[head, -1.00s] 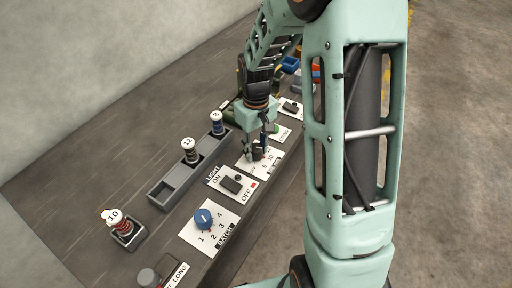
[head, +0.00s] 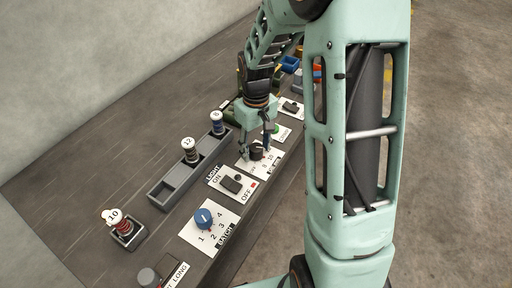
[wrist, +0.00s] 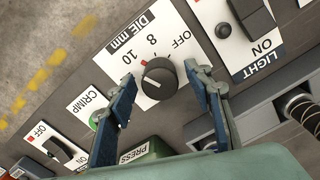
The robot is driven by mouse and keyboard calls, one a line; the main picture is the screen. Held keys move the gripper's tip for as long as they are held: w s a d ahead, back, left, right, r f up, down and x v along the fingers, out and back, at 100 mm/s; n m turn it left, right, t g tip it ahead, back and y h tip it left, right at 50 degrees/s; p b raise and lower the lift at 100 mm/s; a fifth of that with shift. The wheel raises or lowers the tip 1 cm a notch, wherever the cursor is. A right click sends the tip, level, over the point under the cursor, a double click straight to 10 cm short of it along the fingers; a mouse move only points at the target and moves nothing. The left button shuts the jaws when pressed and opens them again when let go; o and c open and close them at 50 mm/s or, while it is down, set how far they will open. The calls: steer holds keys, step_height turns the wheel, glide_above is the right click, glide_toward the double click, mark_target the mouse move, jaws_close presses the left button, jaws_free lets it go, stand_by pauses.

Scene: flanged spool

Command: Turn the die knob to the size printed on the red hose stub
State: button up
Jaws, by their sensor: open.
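The die knob (wrist: 158,80) is black and round, on a white plate marked DIE mm (wrist: 130,32) with OFF, 8 and 10 in the wrist view. Part of the plate is hidden by a finger. My gripper (wrist: 165,90) is open, with one finger on each side of the knob; I cannot tell whether they touch it. In the head view the knob (head: 257,149) shows between the fingers. The red hose stub (head: 121,228) stands in a holder at lower left, its tag reading 10.
Other stubs, one tagged 12 (head: 190,152) and a blue one (head: 217,124), stand in a grey rack. A light switch (head: 232,184) and blue batch knob (head: 204,217) are nearer. In the wrist view, a green crimp button (wrist: 94,122) and PRESS label (wrist: 132,156) are close by.

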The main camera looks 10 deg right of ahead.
mark_target(256, 147)
step_height(256, 147, up, 12)
steer(key=shift+f, duration=0.15)
stand_by(0.5)
